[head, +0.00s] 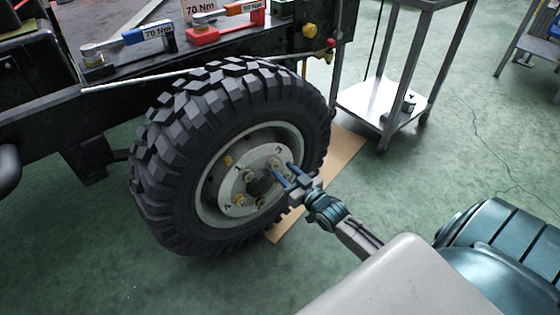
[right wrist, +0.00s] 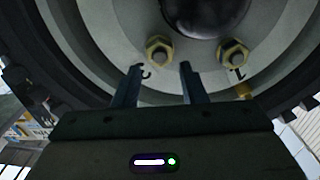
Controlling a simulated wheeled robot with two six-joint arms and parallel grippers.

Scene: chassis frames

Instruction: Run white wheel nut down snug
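The wheel (head: 175,150) has a black knobbly tyre and a pale grey hub (head: 232,185). Several brass-coloured nuts sit around the dark hub centre, with small dark marks beside some. I cannot pick out a white nut. My right gripper (head: 285,172) is at the right side of the hub, its two blue fingers pointing at it. In the right wrist view the fingers (right wrist: 160,69) are apart with nothing between them. One brass nut (right wrist: 159,50) lies just beyond the fingertips; another nut (right wrist: 233,53) is to the right. My left gripper is out of view.
A pale rod (head: 160,78) runs above the tyre. A brown board (head: 335,155) lies on the floor beside the tyre. A metal trolley (head: 365,103) stands behind right.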

